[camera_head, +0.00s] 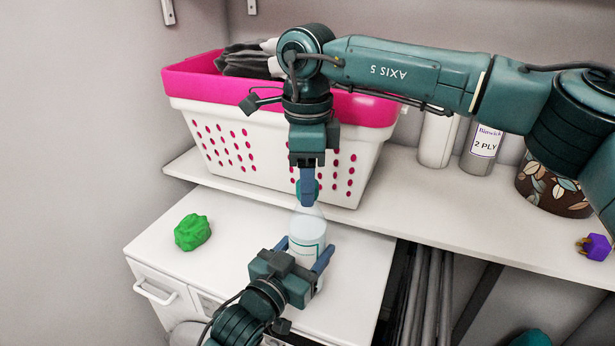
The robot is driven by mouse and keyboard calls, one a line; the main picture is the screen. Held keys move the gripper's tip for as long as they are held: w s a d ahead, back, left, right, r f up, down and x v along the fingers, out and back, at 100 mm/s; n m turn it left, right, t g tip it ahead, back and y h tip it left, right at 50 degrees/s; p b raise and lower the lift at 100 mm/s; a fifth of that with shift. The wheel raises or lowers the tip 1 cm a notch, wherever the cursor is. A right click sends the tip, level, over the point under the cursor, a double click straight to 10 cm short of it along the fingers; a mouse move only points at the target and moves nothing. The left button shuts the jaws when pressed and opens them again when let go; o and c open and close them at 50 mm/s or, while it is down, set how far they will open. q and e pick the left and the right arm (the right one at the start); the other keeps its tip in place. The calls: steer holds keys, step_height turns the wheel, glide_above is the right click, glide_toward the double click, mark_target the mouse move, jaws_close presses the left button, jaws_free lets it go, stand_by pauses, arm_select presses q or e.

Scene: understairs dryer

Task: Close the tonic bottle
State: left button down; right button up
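The tonic bottle (306,229), pale and translucent with a white label, stands upright on the white worktop. My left gripper (303,252) reaches in from the front with its blue fingers on either side of the bottle's body, and looks shut on it. My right gripper (307,193) points straight down over the bottle's neck. A teal cap (316,187) shows at its blue fingers, which seem shut on it. The near finger hides part of the cap and the bottle's mouth, so I cannot tell whether the cap touches the neck.
A green crumpled lump (192,232) lies left on the worktop (240,222). A pink and white laundry basket (226,143) with dark cloth stands on the shelf behind. Canisters (482,150), a leaf-patterned pot (548,190) and a purple plug (594,246) sit to the right.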

steer(key=shift+o, duration=1)
step_height(320, 180, up, 12)
arm_select(q)
steer(key=shift+c, duration=1.5)
jaws_free()
steer(key=b+v, duration=0.1)
steer(key=v, duration=1.2)
arm_select(e)
steer(key=shift+f, duration=0.55)
